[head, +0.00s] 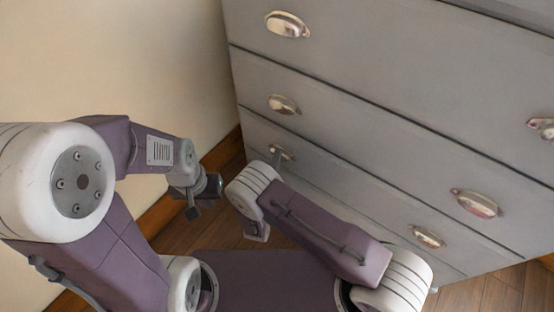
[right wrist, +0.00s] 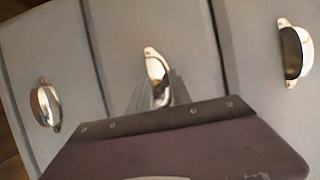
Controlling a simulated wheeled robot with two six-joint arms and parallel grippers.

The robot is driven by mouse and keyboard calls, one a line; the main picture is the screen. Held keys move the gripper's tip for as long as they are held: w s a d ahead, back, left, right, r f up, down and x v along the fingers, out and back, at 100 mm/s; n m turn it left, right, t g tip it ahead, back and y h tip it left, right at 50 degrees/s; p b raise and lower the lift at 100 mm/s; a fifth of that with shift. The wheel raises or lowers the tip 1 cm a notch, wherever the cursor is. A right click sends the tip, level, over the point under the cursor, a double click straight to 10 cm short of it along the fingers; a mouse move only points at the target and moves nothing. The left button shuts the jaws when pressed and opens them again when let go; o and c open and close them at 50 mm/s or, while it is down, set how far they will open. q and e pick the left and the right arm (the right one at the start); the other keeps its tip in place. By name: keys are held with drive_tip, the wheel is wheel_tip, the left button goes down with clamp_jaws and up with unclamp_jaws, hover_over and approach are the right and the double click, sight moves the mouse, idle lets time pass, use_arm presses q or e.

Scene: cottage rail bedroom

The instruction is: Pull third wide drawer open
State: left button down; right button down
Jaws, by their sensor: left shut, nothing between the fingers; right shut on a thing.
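The grey dresser has several wide drawers, each with metal cup handles. My right gripper (head: 277,159) is shut on the left cup handle (head: 281,152) of a low wide drawer (head: 330,187). In the right wrist view its fingers (right wrist: 150,97) meet the middle handle (right wrist: 157,75), between two other handles. That drawer's front looks about flush with its neighbours; a small opening is hard to tell. Its right handle (head: 428,238) is free. My left gripper (head: 203,190) is shut and empty, left of the dresser and apart from it. My right arm hides part of the lower dresser front.
The drawer above has a left handle (head: 283,104) and a right handle (head: 475,203). A lower handle (right wrist: 46,105) shows in the right wrist view. A cream wall (head: 130,60) with a wooden baseboard (head: 222,150) stands left. Some wooden floor (head: 495,292) is clear at lower right.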

drive_tip(key=shift+s+f, duration=0.2)
drive_tip(key=shift+f, duration=0.15)
idle(0.5)
